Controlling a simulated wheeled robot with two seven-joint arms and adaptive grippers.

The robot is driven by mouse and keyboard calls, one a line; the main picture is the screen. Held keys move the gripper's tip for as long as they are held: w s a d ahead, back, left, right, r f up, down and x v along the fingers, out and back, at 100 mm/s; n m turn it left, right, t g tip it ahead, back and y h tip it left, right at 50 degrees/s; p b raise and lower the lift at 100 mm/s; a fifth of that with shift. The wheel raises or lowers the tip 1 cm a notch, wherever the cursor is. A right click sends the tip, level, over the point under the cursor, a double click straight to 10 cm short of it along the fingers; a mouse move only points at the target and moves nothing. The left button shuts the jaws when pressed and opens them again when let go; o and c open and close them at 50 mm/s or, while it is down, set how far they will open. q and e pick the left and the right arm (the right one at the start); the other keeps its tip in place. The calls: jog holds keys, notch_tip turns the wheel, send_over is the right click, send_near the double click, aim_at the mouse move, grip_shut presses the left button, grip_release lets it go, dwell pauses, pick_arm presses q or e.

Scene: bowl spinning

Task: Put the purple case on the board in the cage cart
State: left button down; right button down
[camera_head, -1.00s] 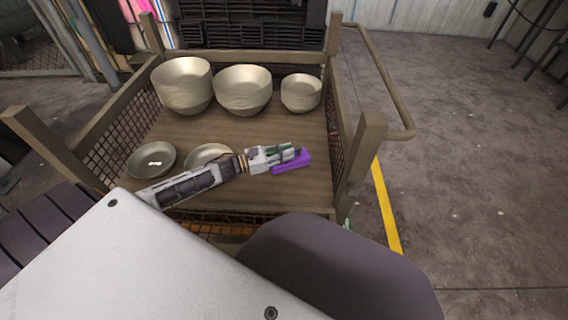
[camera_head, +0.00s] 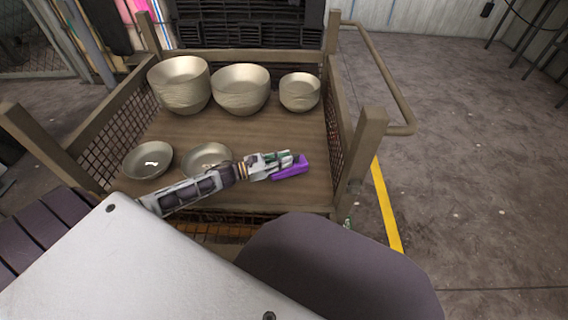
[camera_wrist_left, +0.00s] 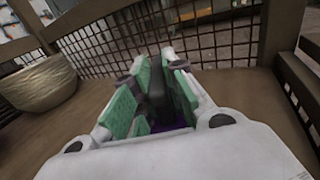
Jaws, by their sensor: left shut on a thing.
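The purple case (camera_head: 290,169) is at the fingertips of my left gripper (camera_head: 283,161), over the front right part of the board (camera_head: 305,140) in the cage cart. I cannot tell whether the case touches the board. In the left wrist view the green-padded fingers of the left gripper (camera_wrist_left: 152,100) are close together, with a little purple of the case (camera_wrist_left: 160,127) between and below them; the rest is hidden. The left gripper is shut on the case. My right gripper is not in view.
Stacked bowls (camera_head: 181,84), (camera_head: 240,89) and a smaller bowl stack (camera_head: 300,92) stand along the back of the board. Two shallow bowls (camera_head: 147,160), (camera_head: 208,158) sit at the front left, one partly behind my arm. Posts (camera_head: 362,150) and mesh sides (camera_head: 338,125) bound the cart. The board's right middle is clear.

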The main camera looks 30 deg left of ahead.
pick_arm(q)
jog(key=shift+f, duration=0.45)
jog(key=shift+f, duration=0.1)
jog(key=c, duration=1.5)
grip_release()
jog(key=shift+o, duration=0.2)
jog(key=shift+p+v, duration=1.25)
jog(key=shift+v, duration=2.45)
